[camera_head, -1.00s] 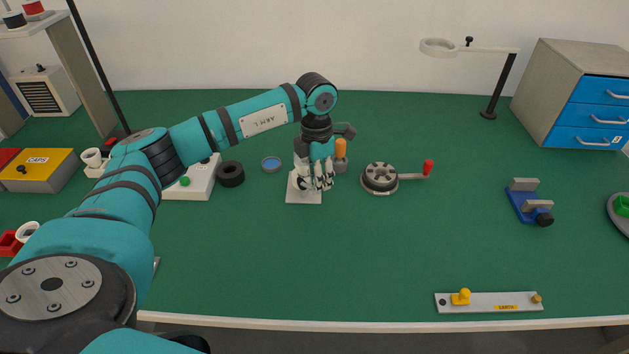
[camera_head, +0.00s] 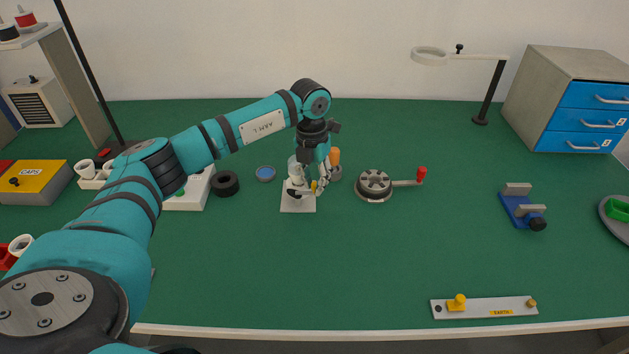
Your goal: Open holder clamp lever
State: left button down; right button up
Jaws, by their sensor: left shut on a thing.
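The holder stands on a square white base plate (camera_head: 298,207) near the middle of the green table. A pale upright part of it shows above the plate. A short lever with a yellow tip (camera_head: 314,186) sticks out to the right, low on the holder. My left gripper (camera_head: 319,184) comes down from above at the holder's right side. Its fingers are shut on the lever near the yellow tip. The fingers and wrist hide part of the holder. My right gripper is out of view.
An orange-handled tool (camera_head: 334,157) stands close behind the gripper. A round grey device with a red-knobbed crank (camera_head: 374,183) is to the right. The table in front of the holder is clear.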

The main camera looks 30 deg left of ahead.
pick_arm(q)
jog(key=shift+r, duration=0.1)
jog(key=c, duration=1.2)
grip_release()
notch_tip(320, 180, up, 12)
jog(key=shift+a, duration=0.3)
